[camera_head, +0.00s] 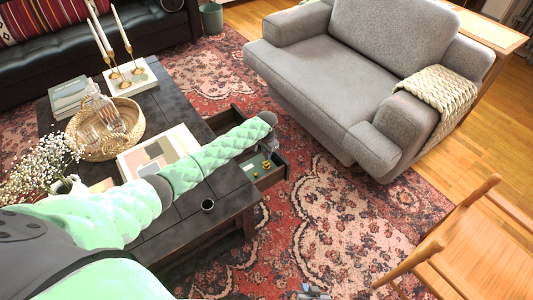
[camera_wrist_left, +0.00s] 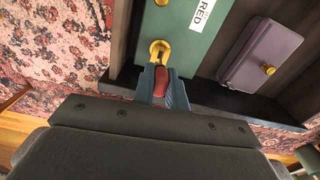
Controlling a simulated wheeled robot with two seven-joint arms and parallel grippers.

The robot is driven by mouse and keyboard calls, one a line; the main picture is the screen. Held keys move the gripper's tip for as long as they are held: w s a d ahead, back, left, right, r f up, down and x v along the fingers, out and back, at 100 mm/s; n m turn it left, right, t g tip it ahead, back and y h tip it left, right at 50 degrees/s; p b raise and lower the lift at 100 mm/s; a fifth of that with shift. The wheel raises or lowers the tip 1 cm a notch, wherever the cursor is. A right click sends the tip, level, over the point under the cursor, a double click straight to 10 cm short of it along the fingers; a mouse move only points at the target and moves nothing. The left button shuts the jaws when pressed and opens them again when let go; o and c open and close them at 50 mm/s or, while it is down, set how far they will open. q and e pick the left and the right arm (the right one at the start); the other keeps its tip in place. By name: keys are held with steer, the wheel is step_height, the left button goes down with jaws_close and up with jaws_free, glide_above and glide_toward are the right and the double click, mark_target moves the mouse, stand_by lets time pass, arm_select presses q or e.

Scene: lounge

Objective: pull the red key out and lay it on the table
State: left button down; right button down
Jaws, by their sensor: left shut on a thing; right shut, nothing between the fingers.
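In the left wrist view my left gripper (camera_wrist_left: 162,74) is shut on the red key (camera_wrist_left: 161,88), whose red part shows between the two fingers. Just beyond the fingertips is a gold lock piece (camera_wrist_left: 160,47) on a green surface (camera_wrist_left: 186,50) with a white label reading "RED" (camera_wrist_left: 203,14). I cannot tell whether the key is still in the lock. In the head view my left gripper (camera_head: 268,146) is over the open drawer (camera_head: 271,180) of the dark table (camera_head: 222,207). My right gripper (camera_head: 312,292) is shut and empty at the bottom edge.
A purple case (camera_wrist_left: 262,54) with a gold knob lies beside the green surface. A grey armchair (camera_head: 340,60) and wooden chair (camera_head: 470,245) stand to the right.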

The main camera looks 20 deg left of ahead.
arm_select(q)
steer(key=shift+r+p, duration=1.6)
steer(key=shift+r, duration=0.1)
